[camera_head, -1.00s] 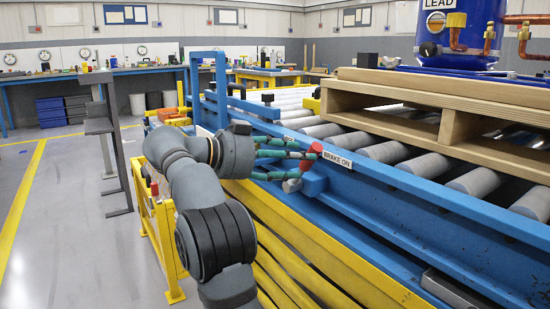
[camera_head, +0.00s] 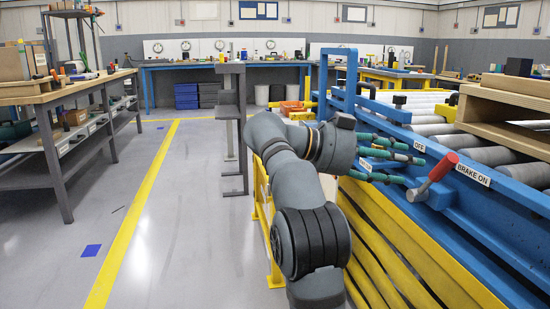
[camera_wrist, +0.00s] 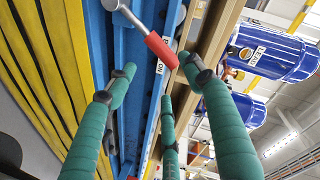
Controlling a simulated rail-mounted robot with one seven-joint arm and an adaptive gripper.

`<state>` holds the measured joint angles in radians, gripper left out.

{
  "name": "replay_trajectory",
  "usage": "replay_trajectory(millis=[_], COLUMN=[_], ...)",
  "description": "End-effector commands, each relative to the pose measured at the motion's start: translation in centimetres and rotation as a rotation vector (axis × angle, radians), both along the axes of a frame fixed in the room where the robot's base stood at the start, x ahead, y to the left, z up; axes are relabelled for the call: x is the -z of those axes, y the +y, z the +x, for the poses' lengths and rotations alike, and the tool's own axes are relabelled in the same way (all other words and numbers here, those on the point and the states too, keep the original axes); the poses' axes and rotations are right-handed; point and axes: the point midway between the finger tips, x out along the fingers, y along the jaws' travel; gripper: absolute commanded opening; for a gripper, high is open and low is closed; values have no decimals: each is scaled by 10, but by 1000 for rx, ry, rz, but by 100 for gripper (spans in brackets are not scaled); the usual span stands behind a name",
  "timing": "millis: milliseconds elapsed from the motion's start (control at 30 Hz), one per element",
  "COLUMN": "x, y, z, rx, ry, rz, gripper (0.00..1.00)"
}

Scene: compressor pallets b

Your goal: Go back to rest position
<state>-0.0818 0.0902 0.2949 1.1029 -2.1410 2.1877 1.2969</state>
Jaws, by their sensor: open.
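My gripper (camera_head: 398,161) has green fingers and is open and empty. In the head view it is beside the blue conveyor rail, left of the red-handled brake lever (camera_head: 437,174). In the wrist view my gripper (camera_wrist: 150,110) shows its fingers spread apart, with the red lever handle (camera_wrist: 161,50) beyond them. The fingers appear apart from the handle. The lever points toward the "BRAKE ON" label (camera_head: 473,174), and an "OFF" label (camera_head: 419,146) sits to its left.
The blue conveyor frame (camera_head: 500,215) with yellow panels (camera_head: 400,250) stands close on the right. A wooden pallet (camera_head: 505,110) rests on its rollers. A yellow barrier (camera_head: 264,210) and grey stand (camera_head: 231,120) are beyond my arm.

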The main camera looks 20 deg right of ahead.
Motion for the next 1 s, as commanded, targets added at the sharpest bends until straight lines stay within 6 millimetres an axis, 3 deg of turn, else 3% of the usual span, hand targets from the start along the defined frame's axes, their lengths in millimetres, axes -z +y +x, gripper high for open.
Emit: replay_trajectory(millis=[167, 500, 700, 1000], x=[4, 19, 26, 24], y=[-17, -81, -110, -110], z=[-4, -14, -18, -13], rx=[3, 3, 2, -10], ry=[3, 4, 2, 28], rz=[1, 0, 1, 2], gripper=[52, 52, 52, 52])
